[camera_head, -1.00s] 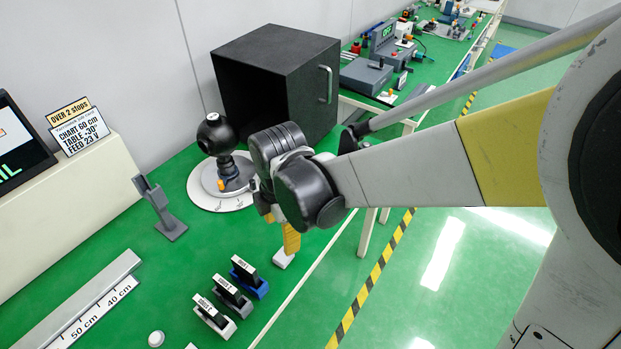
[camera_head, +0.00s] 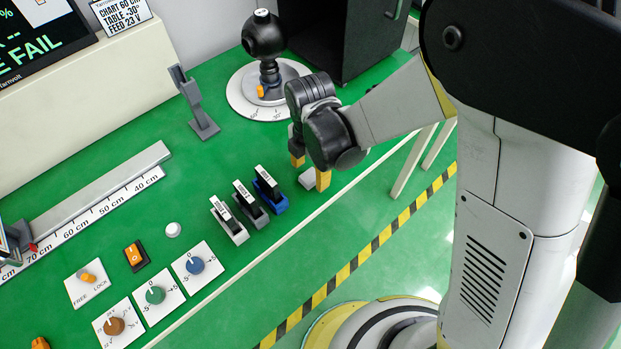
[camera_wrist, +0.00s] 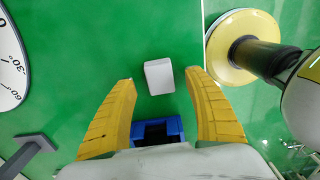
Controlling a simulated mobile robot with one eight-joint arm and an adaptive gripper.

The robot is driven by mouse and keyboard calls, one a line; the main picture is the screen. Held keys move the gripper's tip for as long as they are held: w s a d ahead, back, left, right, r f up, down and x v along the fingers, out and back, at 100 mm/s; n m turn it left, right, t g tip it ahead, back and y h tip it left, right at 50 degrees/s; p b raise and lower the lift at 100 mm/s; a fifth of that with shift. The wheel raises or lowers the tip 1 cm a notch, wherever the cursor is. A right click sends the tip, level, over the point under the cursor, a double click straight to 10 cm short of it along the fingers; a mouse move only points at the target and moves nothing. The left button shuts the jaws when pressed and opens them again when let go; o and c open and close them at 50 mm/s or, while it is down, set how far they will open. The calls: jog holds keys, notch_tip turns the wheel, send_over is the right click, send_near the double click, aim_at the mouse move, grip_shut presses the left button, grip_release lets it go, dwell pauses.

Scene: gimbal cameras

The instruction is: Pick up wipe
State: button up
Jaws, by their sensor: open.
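The wipe (camera_head: 307,179) is a small pale block lying on the green table near its front edge, just right of the blue holder. In the wrist view the wipe (camera_wrist: 159,76) lies just beyond and between my fingertips, with green table around it. My gripper (camera_head: 310,172) has yellow fingers pointing down at the wipe, one to its left and one in front of it. In the wrist view my gripper (camera_wrist: 160,76) is spread open and empty. Part of the wipe is hidden behind a finger in the head view.
Three labelled holders, white (camera_head: 229,220), grey (camera_head: 251,204) and blue (camera_head: 269,190), stand left of the wipe. A black ball on a round dial base (camera_head: 240,98) stands behind my gripper. A black box (camera_head: 360,35) is at the back. Knob panels (camera_head: 156,296) are at the front left.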

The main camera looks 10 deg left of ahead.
notch_tip(320, 180, down, 2)
jog(key=shift+f, duration=0.1)
jog(key=c, duration=1)
jog(key=shift+r, duration=0.2)
notch_tip(320, 180, up, 5)
jog(key=shift+d+f+p, duration=0.15)
jog(key=shift+p, duration=1.1)
jog(key=s+d+r+p, duration=0.3)
jog(key=s+d+r, duration=0.3)
jog(key=d, duration=0.3)
jog(key=shift+d+p, duration=0.3)
jog(key=shift+p, duration=0.1)
jog(key=shift+s, duration=0.1)
